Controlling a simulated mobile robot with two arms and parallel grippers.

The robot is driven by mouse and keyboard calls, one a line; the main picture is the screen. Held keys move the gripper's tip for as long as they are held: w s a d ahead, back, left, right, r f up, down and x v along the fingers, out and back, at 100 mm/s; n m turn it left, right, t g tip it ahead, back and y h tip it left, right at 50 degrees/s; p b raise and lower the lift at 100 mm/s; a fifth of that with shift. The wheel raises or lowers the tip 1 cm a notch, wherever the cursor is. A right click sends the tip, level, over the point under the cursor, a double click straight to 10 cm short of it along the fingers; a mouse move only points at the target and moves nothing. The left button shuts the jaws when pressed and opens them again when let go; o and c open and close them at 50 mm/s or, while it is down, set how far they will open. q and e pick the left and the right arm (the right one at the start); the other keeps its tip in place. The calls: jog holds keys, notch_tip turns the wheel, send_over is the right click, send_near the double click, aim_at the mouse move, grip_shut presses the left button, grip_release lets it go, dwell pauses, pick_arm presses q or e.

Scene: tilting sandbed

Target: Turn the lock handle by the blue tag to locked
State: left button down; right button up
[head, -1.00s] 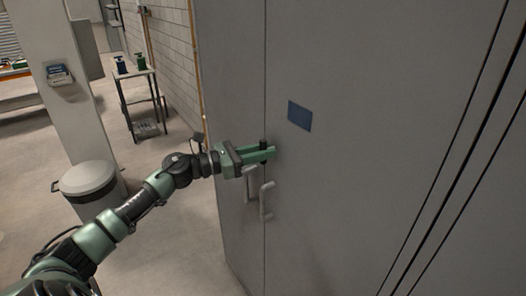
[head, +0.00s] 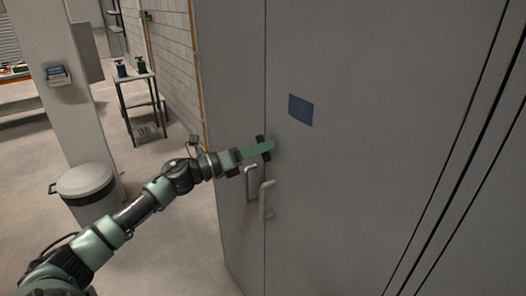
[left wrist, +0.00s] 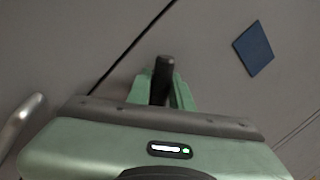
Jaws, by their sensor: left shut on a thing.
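The blue tag (head: 301,110) is a flat square on the grey cabinet door; it also shows in the left wrist view (left wrist: 254,48). The lock handle (head: 260,139) is a small black bar to the left of the tag and a little lower, by the seam between the doors. My left gripper (head: 265,149) is shut on it, with black ends showing above and below the green finger. In the left wrist view the dark handle (left wrist: 164,66) stands between the green fingers. The fingers hide part of it. My right gripper is not in view.
Two pale pull handles (head: 267,199) stick out from the doors just below my gripper. A bin (head: 86,181) and a small stand (head: 137,77) with bottles are at the left. The floor between is clear.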

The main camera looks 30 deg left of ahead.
pick_arm(q)
jog(key=n+t, duration=0.1)
jog(key=n, duration=0.2)
jog(key=shift+n+y, duration=0.4)
jog(key=shift+n, duration=0.7)
jog(key=n+t+p, duration=0.1)
jog(key=n, duration=0.3)
jog(key=shift+r+y+p, duration=0.1)
jog(key=shift+y+p, duration=0.3)
jog(key=shift+n+y+p, duration=0.4)
jog(key=shift+n+p, duration=0.15)
jog(key=shift+n, duration=1.05)
jog(key=shift+n+t, duration=0.3)
jog(key=c, duration=1.3)
grip_release()
jog(key=shift+o, duration=0.2)
jog(key=shift+f, duration=0.2)
